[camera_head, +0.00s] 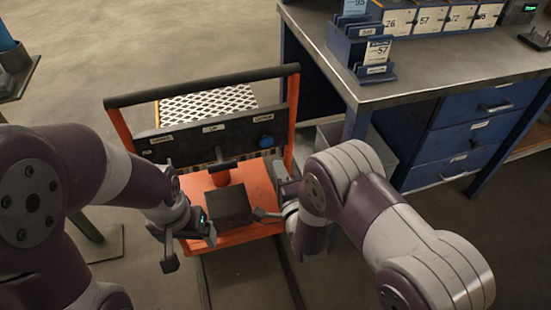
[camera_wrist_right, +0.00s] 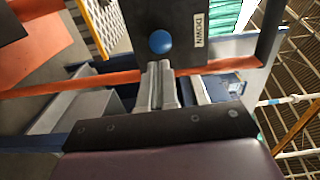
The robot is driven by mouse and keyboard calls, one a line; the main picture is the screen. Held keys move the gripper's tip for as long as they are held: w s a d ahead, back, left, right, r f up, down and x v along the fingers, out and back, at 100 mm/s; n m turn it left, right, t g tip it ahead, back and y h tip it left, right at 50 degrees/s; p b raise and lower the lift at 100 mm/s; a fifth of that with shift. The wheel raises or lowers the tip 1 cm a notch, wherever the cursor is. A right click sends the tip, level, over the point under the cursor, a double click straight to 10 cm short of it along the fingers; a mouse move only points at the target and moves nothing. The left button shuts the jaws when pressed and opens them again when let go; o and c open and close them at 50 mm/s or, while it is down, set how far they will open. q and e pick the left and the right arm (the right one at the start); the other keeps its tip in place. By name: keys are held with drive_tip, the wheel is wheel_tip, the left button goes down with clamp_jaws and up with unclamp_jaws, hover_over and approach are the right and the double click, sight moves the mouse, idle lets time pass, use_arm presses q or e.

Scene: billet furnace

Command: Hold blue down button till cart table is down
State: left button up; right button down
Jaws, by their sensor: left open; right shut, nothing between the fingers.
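The orange cart (camera_head: 262,185) stands in the middle of the head view, with a dark control panel (camera_head: 190,145) under its black handle. The blue down button (camera_head: 266,142) is a round knob at the panel's right end. It also shows in the right wrist view (camera_wrist_right: 160,42), beside a DOWN label (camera_wrist_right: 199,26). My right gripper (camera_head: 279,170) is shut and empty, its fingertips (camera_wrist_right: 161,66) just below the button in the wrist view. I cannot tell whether they touch it. My left gripper (camera_head: 189,249) is open and empty near the cart's front left edge.
A dark block (camera_head: 228,205) sits on the cart's orange platform. A workbench (camera_head: 420,85) with blue drawers stands close on the right, carrying blue bins and number cards. Open floor (camera_head: 200,45) lies behind the cart.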

use_arm(q)
drive_tip(key=shift+s+r, duration=0.1)
drive_tip(key=shift+r, duration=0.15)
use_arm(e)
drive_tip(key=v, duration=0.5)
drive_tip(key=shift+s+d, duration=0.1)
drive_tip(key=shift+s, duration=0.1)
